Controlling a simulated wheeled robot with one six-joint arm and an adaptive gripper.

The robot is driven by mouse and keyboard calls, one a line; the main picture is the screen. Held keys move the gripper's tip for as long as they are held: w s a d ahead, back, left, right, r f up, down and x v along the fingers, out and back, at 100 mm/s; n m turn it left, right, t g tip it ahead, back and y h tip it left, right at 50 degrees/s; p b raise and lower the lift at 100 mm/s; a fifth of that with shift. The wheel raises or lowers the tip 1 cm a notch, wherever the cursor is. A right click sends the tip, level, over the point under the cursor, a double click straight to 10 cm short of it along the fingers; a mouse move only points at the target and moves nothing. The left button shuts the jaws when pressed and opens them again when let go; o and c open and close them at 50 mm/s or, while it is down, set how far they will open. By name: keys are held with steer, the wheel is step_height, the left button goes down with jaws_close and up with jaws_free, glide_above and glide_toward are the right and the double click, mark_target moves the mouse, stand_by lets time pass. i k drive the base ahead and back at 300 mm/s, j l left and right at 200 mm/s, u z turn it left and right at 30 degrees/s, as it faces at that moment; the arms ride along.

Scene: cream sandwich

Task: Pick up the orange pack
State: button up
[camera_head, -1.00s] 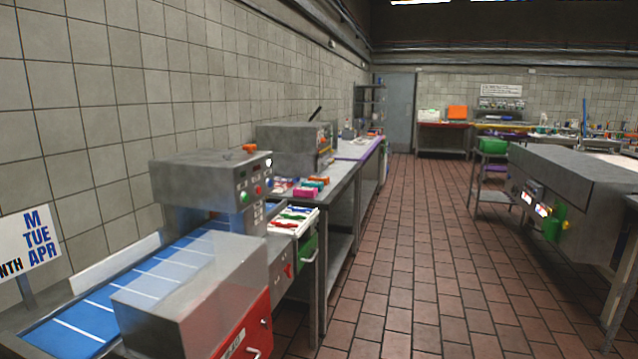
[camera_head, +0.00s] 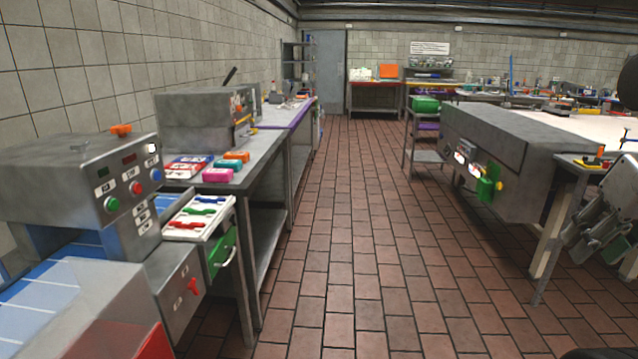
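An orange pack (camera_head: 237,156) lies on the grey metal table (camera_head: 262,142) along the left wall. A teal pack (camera_head: 228,164) and a pink pack (camera_head: 217,175) lie in front of it, close together. Red and blue flat packs (camera_head: 187,166) lie to their left. Another small orange object (camera_head: 121,130) sits on top of the grey machine at the left; I cannot tell what it is.
The grey control-panel machine (camera_head: 110,185) and its blue belt (camera_head: 30,310) fill the near left. An open tray of coloured tools (camera_head: 197,215) juts out beside the table. The tiled floor (camera_head: 350,240) is clear down the middle. A large grey machine (camera_head: 510,150) stands right.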

mark_target(245, 157)
steer(key=i+l+u, duration=0.1)
steer(key=i, duration=1.35)
steer(key=i+u, duration=0.4)
steer(key=i+l+u, duration=0.15)
steer(key=i+u, duration=0.15)
steer(key=u, duration=0.15)
steer(key=i+l+u, duration=0.25)
steer(key=u, duration=0.15)
steer(key=i+l+u, duration=0.3)
steer(key=u, duration=0.2)
steer(key=i+l+u, duration=0.5)
steer(key=k, duration=0.1)
